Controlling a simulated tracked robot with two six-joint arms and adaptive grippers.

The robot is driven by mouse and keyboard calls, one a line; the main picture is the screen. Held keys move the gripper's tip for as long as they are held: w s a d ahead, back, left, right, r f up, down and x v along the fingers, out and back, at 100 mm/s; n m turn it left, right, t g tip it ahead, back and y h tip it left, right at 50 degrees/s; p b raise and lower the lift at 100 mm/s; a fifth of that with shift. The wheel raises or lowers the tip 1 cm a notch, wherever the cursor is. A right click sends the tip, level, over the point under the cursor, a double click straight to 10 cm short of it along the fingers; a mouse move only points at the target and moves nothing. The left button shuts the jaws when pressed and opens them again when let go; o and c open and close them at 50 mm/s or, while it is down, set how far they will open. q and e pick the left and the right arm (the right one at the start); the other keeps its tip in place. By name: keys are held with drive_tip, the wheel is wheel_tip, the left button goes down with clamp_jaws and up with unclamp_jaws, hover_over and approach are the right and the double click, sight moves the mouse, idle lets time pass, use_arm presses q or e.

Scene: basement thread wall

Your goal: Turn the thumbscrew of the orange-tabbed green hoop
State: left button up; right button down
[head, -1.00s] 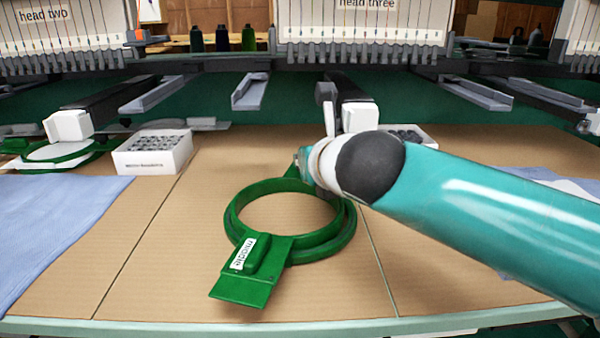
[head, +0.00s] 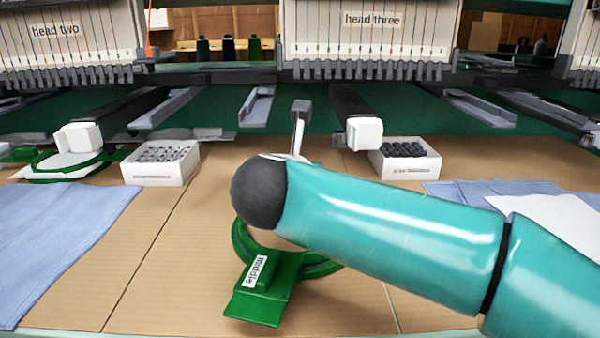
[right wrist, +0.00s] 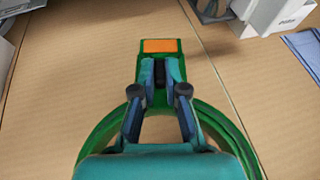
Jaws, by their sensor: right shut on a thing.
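The green hoop (head: 320,268) lies on the brown table, with a green block labelled "middle" (head: 258,272) at its near side. My right arm covers much of the hoop in the head view and hides my right gripper there. In the right wrist view my right gripper (right wrist: 160,76) is over the hoop (right wrist: 88,150), at the inner end of its orange tab (right wrist: 159,46). Its fingers are shut on a small dark thing between them, apparently the thumbscrew (right wrist: 160,72), mostly hidden by the fingers. My left gripper is not in view.
White boxes of bobbins stand behind, at left (head: 160,165) and right (head: 405,160). Blue cloths (head: 60,235) lie at both sides. Another green hoop (head: 70,168) lies at the far left. Machine arms (head: 364,133) overhang the back. The table front left of the hoop is clear.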

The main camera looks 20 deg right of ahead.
drive_tip(key=c, duration=1.2)
unclamp_jaws()
drive_tip(key=v, duration=1.2)
drive_tip(key=shift+d, duration=0.1)
